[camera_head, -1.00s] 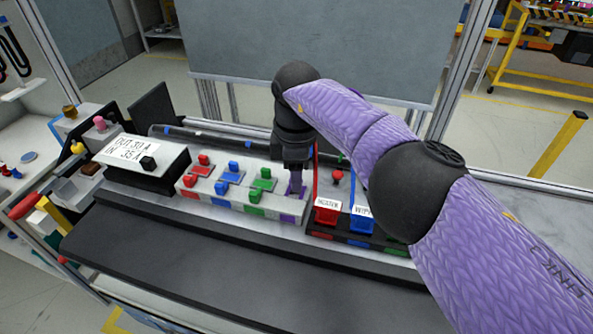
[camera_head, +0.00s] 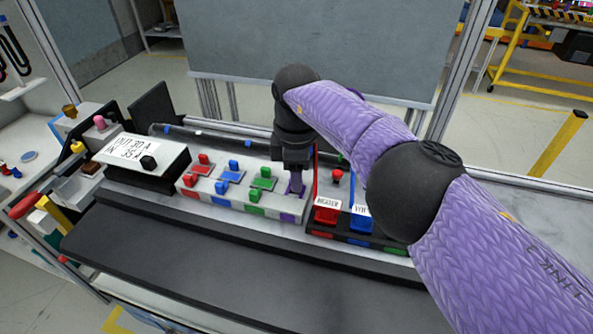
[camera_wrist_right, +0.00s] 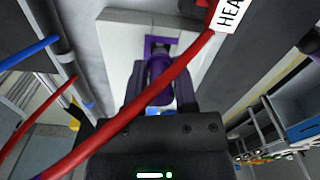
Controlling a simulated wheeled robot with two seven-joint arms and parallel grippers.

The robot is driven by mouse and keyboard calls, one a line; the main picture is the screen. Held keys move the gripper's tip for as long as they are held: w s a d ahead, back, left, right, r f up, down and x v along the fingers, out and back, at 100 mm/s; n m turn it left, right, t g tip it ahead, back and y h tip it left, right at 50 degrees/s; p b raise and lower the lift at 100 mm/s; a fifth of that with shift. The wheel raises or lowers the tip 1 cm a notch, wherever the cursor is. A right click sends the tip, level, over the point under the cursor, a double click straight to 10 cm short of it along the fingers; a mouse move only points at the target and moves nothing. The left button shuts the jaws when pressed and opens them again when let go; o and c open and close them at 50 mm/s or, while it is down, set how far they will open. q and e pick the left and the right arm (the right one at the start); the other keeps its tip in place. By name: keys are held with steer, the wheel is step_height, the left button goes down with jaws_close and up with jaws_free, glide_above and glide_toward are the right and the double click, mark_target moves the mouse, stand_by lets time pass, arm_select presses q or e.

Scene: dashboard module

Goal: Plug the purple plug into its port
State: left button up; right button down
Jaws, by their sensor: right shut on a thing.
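The purple plug (camera_wrist_right: 158,66) is between the fingers of my right gripper (camera_wrist_right: 160,88), which is shut on it. In the head view the right gripper (camera_head: 295,180) points down over the purple port (camera_head: 291,192) at the right end of the white port block. The port's purple plate (camera_wrist_right: 160,44) also shows in the right wrist view, right at the plug's far end. The fingers mostly hide the plug in the head view, and I cannot tell how deep it sits. My left gripper is not in view.
Red, blue and green plugs (camera_head: 232,166) stand on the white block (camera_head: 226,203) to the left. A black module with red and blue switches (camera_head: 327,211) stands close on the right. A red cable (camera_wrist_right: 150,95) crosses the wrist view in front of the gripper.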

steer(key=shift+f+b, duration=0.45)
steer(key=shift+f, duration=0.35)
steer(key=shift+c, duration=1.6)
jaws_free()
step_height(320, 180, up, 10)
steer(key=shift+f+p, duration=0.1)
steer(key=shift+p, duration=0.65)
steer(key=shift+c, duration=0.2)
